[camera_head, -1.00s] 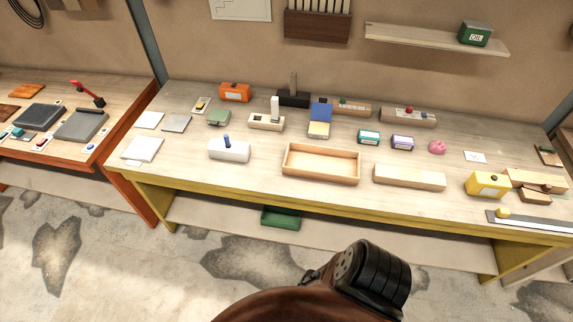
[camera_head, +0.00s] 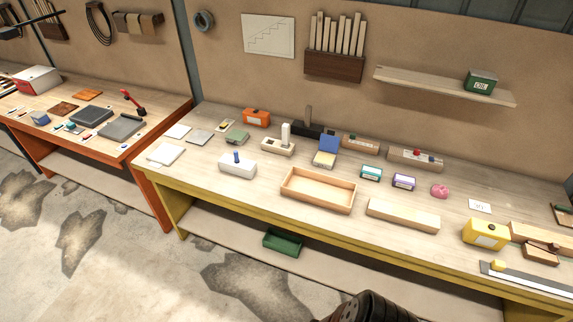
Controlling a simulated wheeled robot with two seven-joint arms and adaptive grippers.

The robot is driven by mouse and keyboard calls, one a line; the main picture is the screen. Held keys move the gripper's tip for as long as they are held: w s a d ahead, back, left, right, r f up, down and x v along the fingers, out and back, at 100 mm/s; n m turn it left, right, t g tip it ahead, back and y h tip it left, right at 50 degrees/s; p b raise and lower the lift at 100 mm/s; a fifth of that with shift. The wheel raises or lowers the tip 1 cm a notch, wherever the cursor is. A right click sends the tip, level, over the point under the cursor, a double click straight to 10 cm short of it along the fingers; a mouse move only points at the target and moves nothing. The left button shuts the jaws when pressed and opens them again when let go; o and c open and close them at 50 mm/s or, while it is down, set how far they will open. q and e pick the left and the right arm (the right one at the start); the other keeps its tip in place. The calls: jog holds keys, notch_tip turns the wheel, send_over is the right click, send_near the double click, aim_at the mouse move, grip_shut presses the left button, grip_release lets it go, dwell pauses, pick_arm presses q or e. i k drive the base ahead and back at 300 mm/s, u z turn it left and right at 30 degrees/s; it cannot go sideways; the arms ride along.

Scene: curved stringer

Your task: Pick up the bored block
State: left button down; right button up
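I cannot tell for sure which piece is the bored block. A pale wooden block (camera_head: 278,146) with a white upright peg stands on the yellow-legged bench, left of its middle. A white block (camera_head: 237,166) with a blue peg is in front of it to the left. Two wooden blocks with small knobs, one left (camera_head: 361,144) and one right (camera_head: 414,158), lie along the back. A plain long pale block (camera_head: 403,215) lies near the front edge; no bore shows in it. Neither gripper is in view; only a dark part of my own arm shows at the bottom edge.
An open wooden tray (camera_head: 318,201) stands at the bench's front middle. A yellow box (camera_head: 485,233) and a metal rule (camera_head: 530,278) are at the right. A green bin (camera_head: 284,242) sits on the lower shelf. An orange-edged bench (camera_head: 150,130) stands to the left.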

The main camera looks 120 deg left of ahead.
aim_at(246, 168)
jog(key=u, duration=4.25)
